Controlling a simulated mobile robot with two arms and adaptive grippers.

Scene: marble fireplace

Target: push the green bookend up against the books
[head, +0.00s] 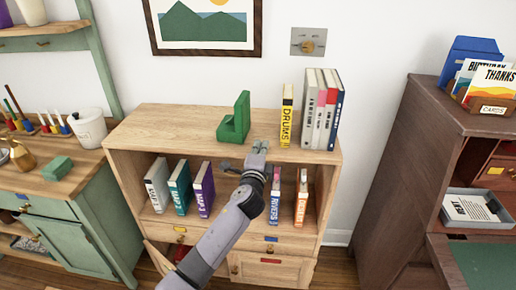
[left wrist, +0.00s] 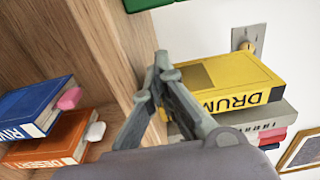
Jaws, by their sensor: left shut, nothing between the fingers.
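The green bookend (head: 234,122), L-shaped, stands upright on the wooden cabinet top (head: 180,117). A gap separates it from the yellow DRUMS book (head: 286,113), which stands at the left of a row of books (head: 322,112). My left gripper (head: 260,147) is shut and empty at the front of the cabinet top, right of the bookend and in front of the gap. In the left wrist view, its fingers (left wrist: 162,62) show before the yellow book (left wrist: 232,80), and a green edge, probably the bookend (left wrist: 145,3), shows at the top. My right gripper is not in view.
The shelf below holds more books, among them a purple one (head: 203,189) and an orange one (head: 301,197). A wall switch (head: 308,42) is above the books. A dark desk (head: 400,150) stands at the right, a green cabinet (head: 75,220) at the left.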

